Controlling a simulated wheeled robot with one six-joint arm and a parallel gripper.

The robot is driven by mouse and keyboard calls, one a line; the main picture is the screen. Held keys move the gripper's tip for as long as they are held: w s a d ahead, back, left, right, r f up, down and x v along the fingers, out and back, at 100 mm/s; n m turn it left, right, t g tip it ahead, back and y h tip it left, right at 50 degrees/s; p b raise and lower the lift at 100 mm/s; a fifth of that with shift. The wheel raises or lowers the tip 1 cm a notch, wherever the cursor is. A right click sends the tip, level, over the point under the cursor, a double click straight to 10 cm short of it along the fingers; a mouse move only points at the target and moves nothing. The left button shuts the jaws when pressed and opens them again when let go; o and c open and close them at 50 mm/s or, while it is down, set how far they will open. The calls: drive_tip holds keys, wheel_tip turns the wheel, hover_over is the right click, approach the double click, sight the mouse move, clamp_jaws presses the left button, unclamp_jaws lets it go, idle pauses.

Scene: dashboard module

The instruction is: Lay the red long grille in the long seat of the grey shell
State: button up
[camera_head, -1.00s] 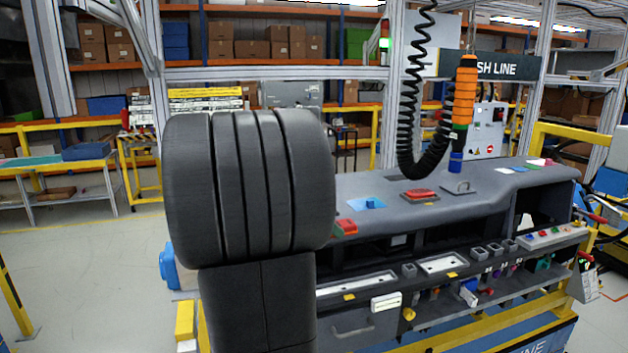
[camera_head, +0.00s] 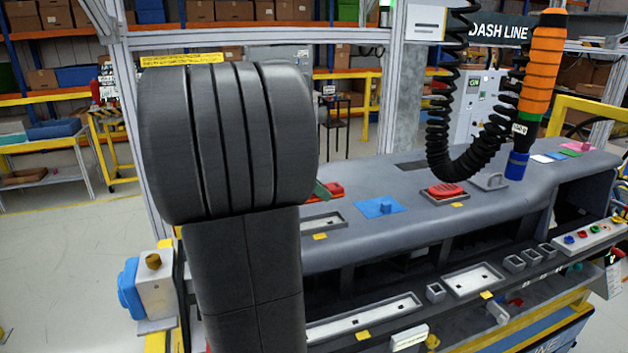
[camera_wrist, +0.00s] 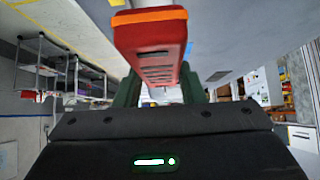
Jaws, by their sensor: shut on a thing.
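In the wrist view my gripper (camera_wrist: 160,88) has its green fingers shut on the red long grille (camera_wrist: 158,50), a slotted red bar with an orange edge. In the head view a green fingertip of my gripper (camera_head: 321,189) and part of the red grille (camera_head: 335,190) show just right of my dark arm, which hides the rest. The grey shell (camera_head: 390,235) stretches to the right. A shallow framed recess (camera_head: 320,222) with a yellow tag lies in its top, below the grille in the picture. It looks empty, and my arm covers its left end.
A blue piece (camera_head: 380,207) and a red piece (camera_head: 445,190) sit on the shell's top. An orange hanging tool (camera_head: 541,80) and its black coiled cable (camera_head: 475,150) hang over the right side. Trays (camera_head: 365,317) line the front ledge. A blue-and-white box (camera_head: 150,285) stands at left.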

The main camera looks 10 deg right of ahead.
drive_tip(key=shift+s, duration=0.2)
drive_tip(key=shift+a+f+b, duration=0.1)
drive_tip(key=shift+b, duration=0.35)
wheel_tip(320, 180, down, 6)
drive_tip(key=b, duration=0.6)
drive_tip(key=o, duration=1.1)
drive_tip(key=shift+f, duration=0.1)
drive_tip(key=shift+c, duration=0.2)
